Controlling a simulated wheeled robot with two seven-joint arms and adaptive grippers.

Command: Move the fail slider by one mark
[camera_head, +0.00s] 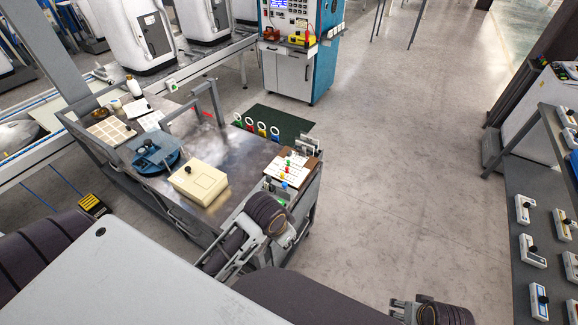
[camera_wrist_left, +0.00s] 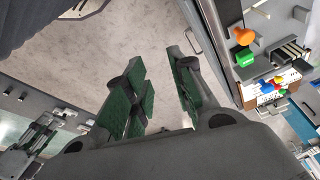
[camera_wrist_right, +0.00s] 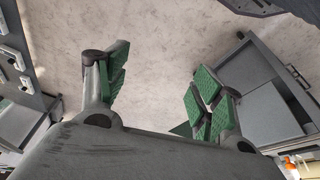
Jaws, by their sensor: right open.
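A white board (camera_head: 287,170) with small red, blue, green and yellow pieces lies at the right end of the metal table; its labels are too small to read, so I cannot tell which piece is the fail slider. In the left wrist view the board (camera_wrist_left: 268,87) is at the right, with a green knob (camera_wrist_left: 245,58) and an orange knob (camera_wrist_left: 245,35) near it. My left gripper (camera_wrist_left: 158,62) is open and empty, beside the table end, with floor between its fingers. My right gripper (camera_wrist_right: 162,62) is open and empty over the floor, away from the board.
The metal table (camera_head: 235,150) also holds a cream box (camera_head: 199,183), a blue round fixture (camera_head: 153,155) and a grey handle frame. A dark shelf (camera_head: 520,190) with devices stands right; the floor between is clear.

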